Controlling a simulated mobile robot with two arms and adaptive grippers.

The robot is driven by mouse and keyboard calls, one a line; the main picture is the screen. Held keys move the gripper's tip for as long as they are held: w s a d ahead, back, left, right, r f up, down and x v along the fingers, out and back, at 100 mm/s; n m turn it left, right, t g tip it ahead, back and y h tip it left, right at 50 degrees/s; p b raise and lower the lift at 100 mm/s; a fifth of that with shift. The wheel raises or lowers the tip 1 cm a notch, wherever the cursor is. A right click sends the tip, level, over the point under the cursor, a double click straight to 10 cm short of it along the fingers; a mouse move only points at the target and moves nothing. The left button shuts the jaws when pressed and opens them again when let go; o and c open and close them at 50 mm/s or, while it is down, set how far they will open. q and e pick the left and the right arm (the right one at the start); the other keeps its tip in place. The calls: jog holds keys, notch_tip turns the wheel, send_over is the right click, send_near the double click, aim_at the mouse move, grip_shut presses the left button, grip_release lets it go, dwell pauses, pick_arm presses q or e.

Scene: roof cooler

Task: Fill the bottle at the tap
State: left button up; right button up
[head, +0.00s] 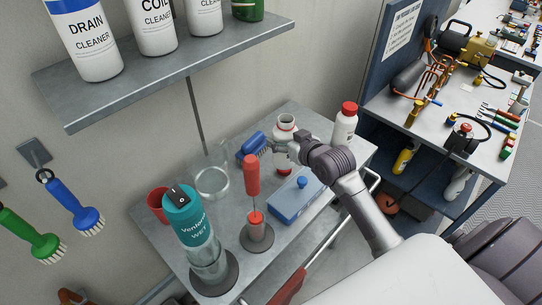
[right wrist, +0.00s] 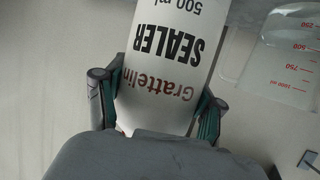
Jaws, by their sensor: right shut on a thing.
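My right gripper (head: 292,148) is shut on a white bottle (head: 285,124) at the back of the grey work table. The bottle looks upright, with an open-looking mouth and a red band. In the right wrist view, the gripper's fingers (right wrist: 155,105) lie on both sides of the bottle, whose label (right wrist: 160,55) reads "Grattelin SEALER 500 ml" upside down. I cannot tell whether the bottle touches the table. I cannot make out a tap for certain. My left gripper is not in view.
A shelf (head: 190,75) overhangs at the left.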

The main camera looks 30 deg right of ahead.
jog(key=d+r+b, duration=0.1)
jog(key=d+r, duration=0.3)
jog(key=d, duration=0.3)
jog(key=shift+w+d+r+b, duration=0.15)
jog(key=shift+w+b, duration=0.1)
jog(key=shift+b, duration=0.05)
